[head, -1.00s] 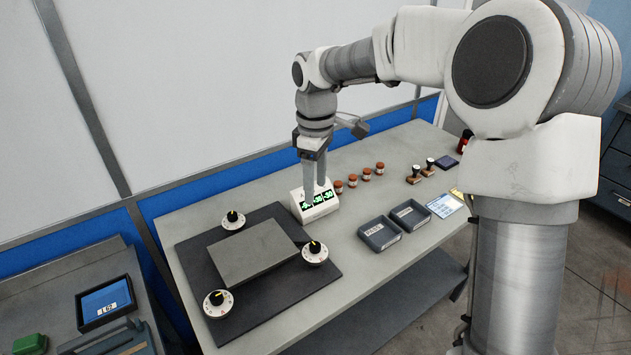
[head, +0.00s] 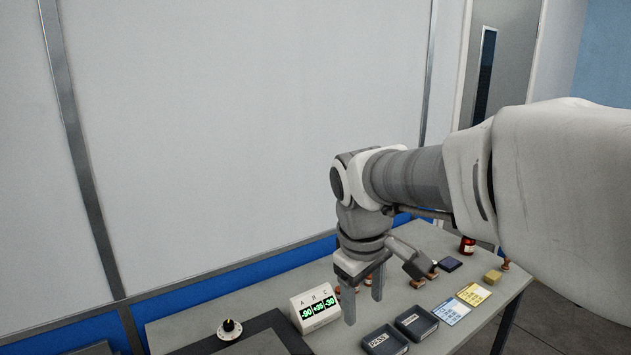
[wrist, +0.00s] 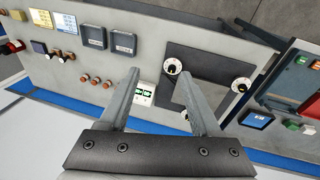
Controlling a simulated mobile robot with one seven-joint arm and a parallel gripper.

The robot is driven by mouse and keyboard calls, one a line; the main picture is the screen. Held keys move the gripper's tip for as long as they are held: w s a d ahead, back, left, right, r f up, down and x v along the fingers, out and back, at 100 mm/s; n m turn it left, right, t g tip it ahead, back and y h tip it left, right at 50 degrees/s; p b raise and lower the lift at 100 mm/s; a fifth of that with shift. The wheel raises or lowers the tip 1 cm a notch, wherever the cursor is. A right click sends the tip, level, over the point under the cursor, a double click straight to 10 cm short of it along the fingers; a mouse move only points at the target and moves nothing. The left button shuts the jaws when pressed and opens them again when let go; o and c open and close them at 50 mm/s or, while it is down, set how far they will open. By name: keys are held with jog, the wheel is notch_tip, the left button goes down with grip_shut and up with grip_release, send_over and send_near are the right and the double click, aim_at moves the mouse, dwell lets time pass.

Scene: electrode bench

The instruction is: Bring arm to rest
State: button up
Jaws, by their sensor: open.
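My gripper (head: 364,298) hangs from my arm above the bench, pointing down, with its two fingers apart and nothing between them. In the head view it is just right of the white display box (head: 315,307), whose green digits sit under the letters A, B and C. In the wrist view the open fingers (wrist: 164,100) frame the display box (wrist: 144,94) and part of the dark plate (wrist: 205,62) with dials. The gripper appears apart from the bench top.
Two dark trays (head: 381,340) (head: 416,322) stand right of the gripper. Cards (head: 452,311), a dark pad (head: 450,263) and a red-brown jar (head: 467,245) lie further right. A dial (head: 229,329) is at the left. A wall panel rises behind the bench.

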jog(key=s+d+m+t, duration=0.1)
jog(key=s+d+m, duration=0.2)
jog(key=s, duration=0.4)
jog(key=s+d+m+t+y, duration=0.1)
jog(key=s+d+m+t, duration=0.1)
jog(key=s, duration=0.5)
jog(key=shift+s+d+r+m, duration=0.15)
jog(key=shift+s+d+m, duration=0.4)
jog(key=shift+m, duration=0.85)
jog(key=shift+w+d, duration=0.15)
jog(key=shift+w, duration=0.05)
dwell(2.9)
